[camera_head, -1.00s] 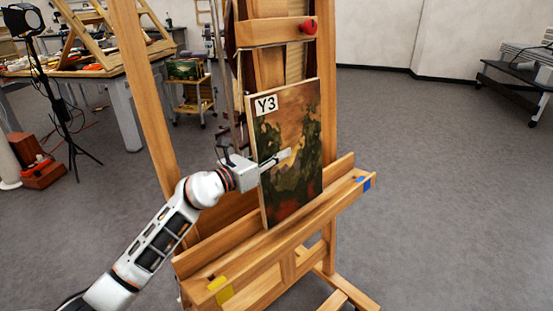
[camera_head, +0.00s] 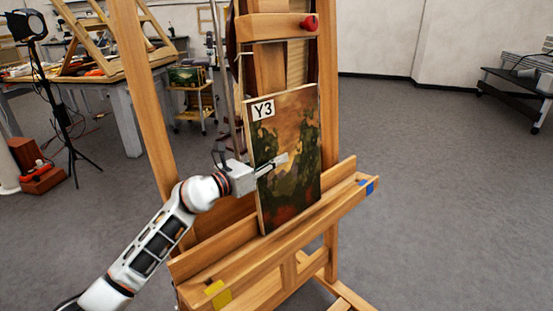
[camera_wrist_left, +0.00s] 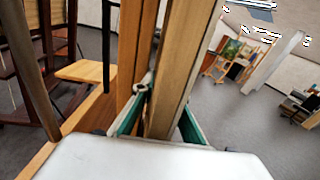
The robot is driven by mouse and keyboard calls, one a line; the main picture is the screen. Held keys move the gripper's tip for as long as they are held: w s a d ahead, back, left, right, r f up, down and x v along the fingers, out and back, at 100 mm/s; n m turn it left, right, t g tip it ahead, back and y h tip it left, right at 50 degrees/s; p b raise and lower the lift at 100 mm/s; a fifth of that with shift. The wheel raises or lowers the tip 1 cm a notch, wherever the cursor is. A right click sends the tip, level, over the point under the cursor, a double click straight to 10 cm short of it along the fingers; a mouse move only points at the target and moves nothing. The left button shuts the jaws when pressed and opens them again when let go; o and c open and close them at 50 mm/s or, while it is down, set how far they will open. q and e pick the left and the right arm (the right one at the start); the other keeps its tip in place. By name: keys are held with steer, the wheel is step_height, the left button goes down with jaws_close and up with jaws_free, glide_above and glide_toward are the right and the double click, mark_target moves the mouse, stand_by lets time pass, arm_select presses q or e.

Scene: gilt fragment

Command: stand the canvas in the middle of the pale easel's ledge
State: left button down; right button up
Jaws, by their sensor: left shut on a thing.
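The canvas (camera_head: 288,165), a dark landscape painting marked "Y3", is upright, leaning slightly, in front of the pale easel (camera_head: 145,85). Its lower edge is at the easel's ledge (camera_head: 245,262), around the middle part of its length; I cannot tell whether it touches. My left gripper (camera_head: 272,166) is shut on the canvas's left side, one finger across the painted face. In the left wrist view, the canvas (camera_wrist_left: 176,75) shows edge-on between the green-padded fingers (camera_wrist_left: 160,125). My right gripper is not in view.
The ledge carries a yellow marker (camera_head: 218,295) near its left end and a blue marker (camera_head: 367,186) near its right end. A red knob (camera_head: 310,23) sits on the easel above the canvas. A cluttered workbench (camera_head: 100,80) stands behind left.

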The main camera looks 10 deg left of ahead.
arm_select(q)
steer(key=shift+w+a+f, duration=0.1)
steer(key=shift+a+f, duration=0.1)
steer(key=shift+a, duration=0.05)
steer(key=c, duration=1.9)
jaws_free()
steer(key=shift+f, duration=0.1)
steer(key=shift+a, duration=0.1)
steer(key=shift+s, duration=0.25)
steer(key=v, duration=1.1)
steer(key=shift+s+a, duration=0.15)
steer(key=shift+s, duration=0.05)
